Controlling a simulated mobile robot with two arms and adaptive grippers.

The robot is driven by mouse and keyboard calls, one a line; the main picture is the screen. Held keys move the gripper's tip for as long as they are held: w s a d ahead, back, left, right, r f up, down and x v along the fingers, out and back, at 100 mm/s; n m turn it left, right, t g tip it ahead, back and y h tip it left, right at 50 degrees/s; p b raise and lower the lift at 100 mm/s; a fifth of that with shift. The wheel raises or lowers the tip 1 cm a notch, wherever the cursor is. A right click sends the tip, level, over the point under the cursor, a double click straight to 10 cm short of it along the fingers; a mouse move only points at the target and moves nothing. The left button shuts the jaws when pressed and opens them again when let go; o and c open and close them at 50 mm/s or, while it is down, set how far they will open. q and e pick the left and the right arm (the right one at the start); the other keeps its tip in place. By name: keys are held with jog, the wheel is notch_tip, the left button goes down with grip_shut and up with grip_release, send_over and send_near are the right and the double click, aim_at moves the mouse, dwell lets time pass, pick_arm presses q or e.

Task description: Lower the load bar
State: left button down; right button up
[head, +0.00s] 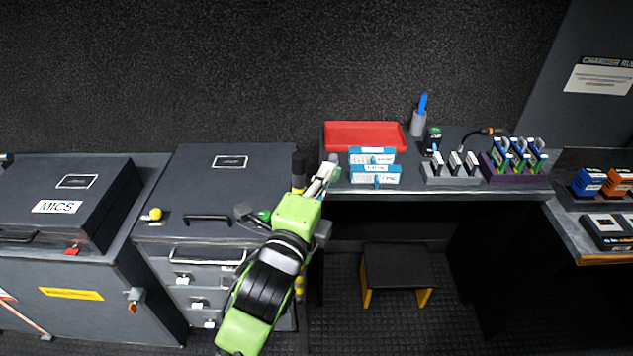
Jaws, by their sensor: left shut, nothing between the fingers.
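A metal bar (208,257) with bent ends runs across the front of the drawer cabinet (235,160), just under its top and above the drawer latches. It looks like the load bar, but I cannot be sure. A black and yellow upright piece (298,168) stands at the cabinet's right edge; my arm hides part of it. My left gripper (328,166) is shut and empty. It shows just right of the upright piece, near the left end of the counter; I cannot tell whether it touches anything. My green left forearm covers the cabinet's right front. My right gripper is out of view.
A black MICS case (75,190) sits on the left cabinet. The counter (450,190) holds a red tray (362,133), blue boxes (375,175) and battery racks (450,175). A stool (398,265) stands under it. Floor shows around the stool.

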pick_arm(q)
jog(key=w+a+p, duration=0.2)
jog(key=a, duration=0.1)
jog(key=shift+w+a+p, duration=0.15)
jog(key=shift+p, duration=0.2)
jog(key=shift+w, duration=0.1)
